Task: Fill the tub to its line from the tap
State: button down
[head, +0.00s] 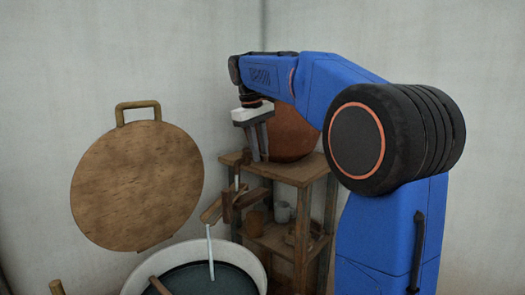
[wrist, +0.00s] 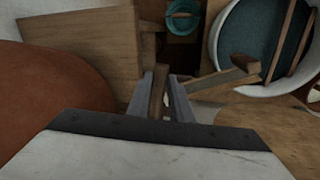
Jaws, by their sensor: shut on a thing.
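The white tub (head: 254,262) stands at the bottom of the head view, cut off by the frame edge; its rim also shows in the wrist view (wrist: 217,38). Dark teal water (head: 190,280) lies in it below the rim. I cannot make out a fill line. The wooden tap's spout (head: 212,211) points over the tub, and a thin pale stream (head: 211,252) falls from it into the water. My gripper (head: 258,158) is above and behind the spout. In the wrist view its fingers are shut on the tap's upright wooden handle (wrist: 157,93).
A wooden shelf (head: 290,172) behind the tap bears a large clay pot (head: 292,135), close beside my gripper, with small cups (head: 282,211) below. A round wooden board (head: 137,188) with a handle stands left. Sticks (head: 160,286) cross the tub. A teal bowl (wrist: 182,20) shows in the wrist view.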

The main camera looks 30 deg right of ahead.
jog(key=shift+a+m+g, duration=0.3)
jog(key=shift+a+m, duration=0.95)
jog(key=shift+m, duration=0.55)
jog(key=c, duration=1.6)
grip_release()
jog(key=shift+r, duration=0.15)
jog(key=r, duration=0.3)
jog(key=a+r, duration=0.1)
jog(key=r, duration=0.3)
jog(key=a+r, duration=0.1)
jog(key=r, duration=0.3)
jog(key=shift+w+a+r, duration=0.1)
jog(key=shift+a+r, duration=0.1)
jog(key=shift+r, duration=0.05)
